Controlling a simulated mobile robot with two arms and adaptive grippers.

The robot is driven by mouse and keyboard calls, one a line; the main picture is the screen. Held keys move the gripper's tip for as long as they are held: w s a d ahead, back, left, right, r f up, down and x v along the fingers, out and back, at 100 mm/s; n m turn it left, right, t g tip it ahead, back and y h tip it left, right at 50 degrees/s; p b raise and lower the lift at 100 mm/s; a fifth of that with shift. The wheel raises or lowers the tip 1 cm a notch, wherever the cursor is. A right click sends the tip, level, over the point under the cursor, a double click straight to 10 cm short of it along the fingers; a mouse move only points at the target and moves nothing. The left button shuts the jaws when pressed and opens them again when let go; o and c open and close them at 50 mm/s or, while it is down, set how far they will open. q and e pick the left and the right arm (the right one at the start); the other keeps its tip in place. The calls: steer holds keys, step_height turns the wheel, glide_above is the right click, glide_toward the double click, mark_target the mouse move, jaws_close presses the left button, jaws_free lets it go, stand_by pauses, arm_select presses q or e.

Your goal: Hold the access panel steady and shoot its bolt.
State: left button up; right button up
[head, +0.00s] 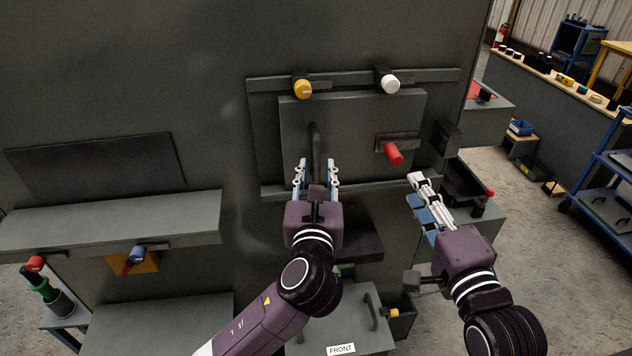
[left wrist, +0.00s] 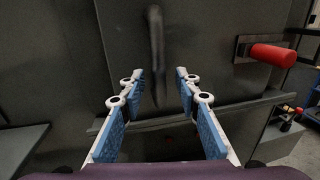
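The access panel (head: 350,120) is a grey plate set in a frame on the dark enclosure wall. A dark vertical bar handle (head: 316,145) stands on its left part. The bolt has a red knob (head: 393,153) on a plate at the panel's right side; the knob also shows in the left wrist view (left wrist: 272,54). My left gripper (head: 316,165) is open in front of the handle's lower end. In the left wrist view the handle (left wrist: 157,50) lies between and beyond the fingers, apart from them. My right gripper (head: 416,188) is below and right of the red knob, its fingers close together, apart from the knob.
A yellow knob (head: 302,89) and a white knob (head: 389,84) sit on the rail above the panel. A dark block (head: 446,138) is on the wall to the right. A grey shelf (head: 110,220) juts out at left. A box labelled FRONT (head: 345,330) stands below.

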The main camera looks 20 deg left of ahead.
arm_select(q)
steer(key=shift+w+a, duration=0.1)
steer(key=shift+w, duration=0.2)
jaws_close()
